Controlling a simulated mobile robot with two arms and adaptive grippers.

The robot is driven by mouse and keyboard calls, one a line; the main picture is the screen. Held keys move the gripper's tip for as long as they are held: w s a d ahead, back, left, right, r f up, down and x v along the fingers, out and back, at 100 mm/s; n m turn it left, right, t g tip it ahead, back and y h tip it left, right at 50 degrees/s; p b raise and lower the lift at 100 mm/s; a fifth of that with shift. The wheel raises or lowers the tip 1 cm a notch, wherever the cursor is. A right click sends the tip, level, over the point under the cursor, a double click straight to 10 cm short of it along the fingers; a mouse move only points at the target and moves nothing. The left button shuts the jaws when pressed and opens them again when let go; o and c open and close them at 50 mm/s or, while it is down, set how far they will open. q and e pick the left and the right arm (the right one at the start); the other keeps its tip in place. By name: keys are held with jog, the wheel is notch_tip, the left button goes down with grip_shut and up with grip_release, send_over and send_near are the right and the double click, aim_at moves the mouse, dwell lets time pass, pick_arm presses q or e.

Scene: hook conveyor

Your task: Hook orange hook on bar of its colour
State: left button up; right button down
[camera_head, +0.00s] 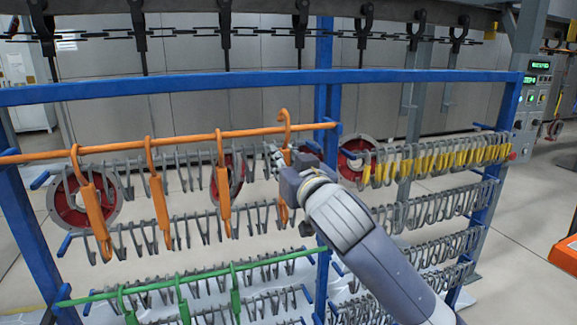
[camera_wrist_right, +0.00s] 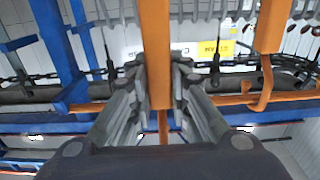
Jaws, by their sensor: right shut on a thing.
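The orange hook (camera_head: 284,212) is upright in my right gripper (camera_head: 280,162), near the right end of the orange bar (camera_head: 250,132). Its curl stands above the bar, higher than those of the other orange hooks; I cannot tell whether it is around the bar or in front of it. In the right wrist view the fingers (camera_wrist_right: 160,85) are shut on the hook's flat body (camera_wrist_right: 155,45), and its thin shank crosses the orange bar (camera_wrist_right: 225,100). My left gripper is not in view.
Several orange hooks (camera_head: 160,205) hang on the bar to the left. A green bar (camera_head: 205,273) with green hooks is lower. Blue posts and rails (camera_head: 240,87) frame the rack.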

jog(key=shift+w+a+f+b, duration=0.3)
jog(key=shift+w+f+b, duration=0.2)
jog(key=shift+w+f, duration=0.4)
jog(key=shift+w+a+f+b, duration=0.25)
jog(key=shift+w+f+b, duration=0.2)
jog(key=shift+w+f, duration=0.45)
jog(key=shift+w+r, duration=0.1)
jog(key=c, duration=1.4)
grip_release()
